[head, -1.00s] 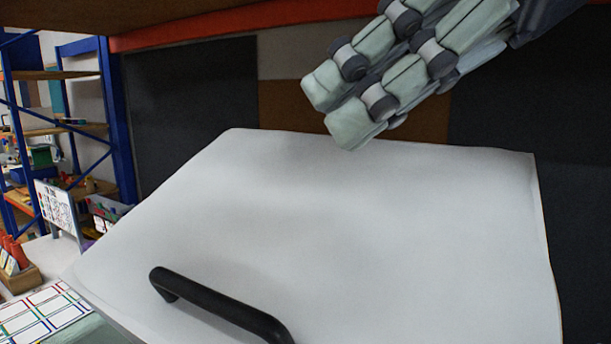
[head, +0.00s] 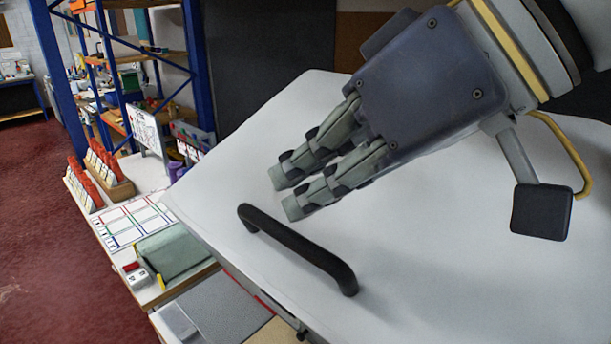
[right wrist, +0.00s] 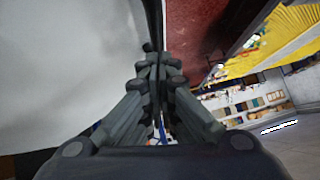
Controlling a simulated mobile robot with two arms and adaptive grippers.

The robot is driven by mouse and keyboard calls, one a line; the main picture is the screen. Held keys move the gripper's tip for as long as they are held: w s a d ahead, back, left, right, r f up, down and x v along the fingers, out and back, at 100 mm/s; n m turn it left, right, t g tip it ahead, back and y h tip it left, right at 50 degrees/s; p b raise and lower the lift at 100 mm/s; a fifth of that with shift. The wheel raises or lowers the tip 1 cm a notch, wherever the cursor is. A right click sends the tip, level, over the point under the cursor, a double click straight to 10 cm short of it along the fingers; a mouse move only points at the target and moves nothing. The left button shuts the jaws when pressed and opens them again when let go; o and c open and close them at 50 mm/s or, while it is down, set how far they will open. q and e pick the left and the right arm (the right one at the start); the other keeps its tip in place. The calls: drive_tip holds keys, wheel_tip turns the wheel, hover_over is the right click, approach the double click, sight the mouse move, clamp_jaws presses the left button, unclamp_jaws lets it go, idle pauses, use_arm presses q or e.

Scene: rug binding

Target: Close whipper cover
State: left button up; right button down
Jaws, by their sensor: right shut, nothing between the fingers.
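The whipper cover (head: 440,275) is a large white panel that fills the middle and right of the head view. It looks raised and slanted above the bench. A black bar handle (head: 297,248) is fixed near its front edge. My right gripper (head: 286,193) is over the panel, just behind the handle's left end and apart from it. Its fingers are closed together with nothing between them. In the right wrist view the closed fingers (right wrist: 152,62) point away from the camera, with the white cover (right wrist: 70,70) on the left. My left gripper is not in view.
Below the cover's left edge is a bench with a printed grid sheet (head: 135,220), a green-grey box (head: 175,250) and orange-red items in a wooden holder (head: 110,175). A blue shelf rack (head: 195,60) stands behind. Red floor (head: 40,240) is free at left.

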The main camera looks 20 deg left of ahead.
drive_tip(key=shift+d+f, duration=0.1)
drive_tip(key=shift+f, duration=0.35)
drive_tip(key=shift+s+f, duration=0.1)
drive_tip(key=shift+s+f+b, duration=0.15)
drive_tip(key=shift+f+b, duration=0.2)
drive_tip(key=shift+f, duration=0.1)
use_arm(q)
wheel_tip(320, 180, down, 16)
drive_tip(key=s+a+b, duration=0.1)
drive_tip(key=b, duration=1.5)
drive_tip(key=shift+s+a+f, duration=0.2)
use_arm(e)
drive_tip(key=s+a+f+t, duration=0.1)
drive_tip(key=s+f, duration=0.1)
drive_tip(key=f, duration=0.4)
drive_tip(key=s+a+f+n+t, duration=0.1)
drive_tip(key=s+f, duration=0.2)
drive_tip(key=f, duration=0.3)
drive_tip(key=s+a+f+n+t+h, duration=0.1)
drive_tip(key=s+f, duration=0.1)
drive_tip(key=f, duration=0.4)
drive_tip(key=shift+s+f, duration=0.3)
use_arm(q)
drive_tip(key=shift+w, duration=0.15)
use_arm(e)
drive_tip(key=shift+w, duration=0.1)
